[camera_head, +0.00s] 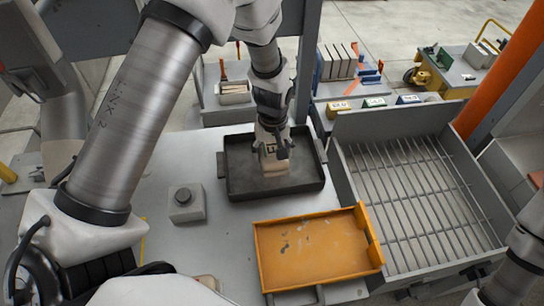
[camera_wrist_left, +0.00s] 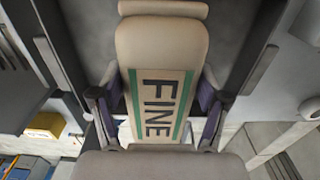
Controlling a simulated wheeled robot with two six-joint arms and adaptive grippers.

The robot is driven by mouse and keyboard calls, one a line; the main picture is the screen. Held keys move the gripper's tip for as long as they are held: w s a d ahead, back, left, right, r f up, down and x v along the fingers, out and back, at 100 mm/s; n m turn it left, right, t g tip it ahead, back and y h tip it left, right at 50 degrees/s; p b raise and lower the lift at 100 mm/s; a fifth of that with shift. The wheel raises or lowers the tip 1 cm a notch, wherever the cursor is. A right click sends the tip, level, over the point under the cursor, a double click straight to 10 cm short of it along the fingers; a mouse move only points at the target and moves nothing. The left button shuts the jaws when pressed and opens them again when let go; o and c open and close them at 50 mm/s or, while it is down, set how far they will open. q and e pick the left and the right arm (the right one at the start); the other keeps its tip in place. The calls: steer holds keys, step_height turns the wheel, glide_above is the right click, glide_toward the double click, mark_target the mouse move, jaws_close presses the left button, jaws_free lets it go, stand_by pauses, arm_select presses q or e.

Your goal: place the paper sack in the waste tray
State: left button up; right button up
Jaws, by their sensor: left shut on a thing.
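The paper sack (camera_head: 271,166) is beige and shows dark lettering. In the left wrist view the sack (camera_wrist_left: 160,60) reads FINE between two green stripes. My left gripper (camera_head: 274,143) points down and is shut on the sack, with one finger on each side of it (camera_wrist_left: 159,108). The sack is upright inside the outline of a dark, low-walled tray (camera_head: 235,190) on the grey table. I cannot tell whether its base touches the tray floor. My right gripper is out of view; only part of an arm shows at the right edge.
An orange tray (camera_head: 312,252) lies in front of the dark tray. A grey box with a bar grate (camera_head: 420,190) stands to the right. A grey block with a round button (camera_head: 186,201) sits left. Small coloured bins (camera_head: 374,102) and a rack of panels (camera_head: 338,62) are behind.

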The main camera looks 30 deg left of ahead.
arm_select(q)
steer(key=f+p, duration=0.1)
steer(key=f, duration=0.4)
steer(key=shift+d+f, duration=0.15)
steer(key=shift+d, duration=0.05)
steer(key=shift+a+f, duration=0.15)
steer(key=shift+f, duration=0.2)
steer(key=o, duration=1.1)
steer(key=shift+s+d, duration=0.1)
steer(key=shift+d, duration=0.1)
steer(key=shift+o, duration=0.8)
steer(key=shift+a, duration=0.1)
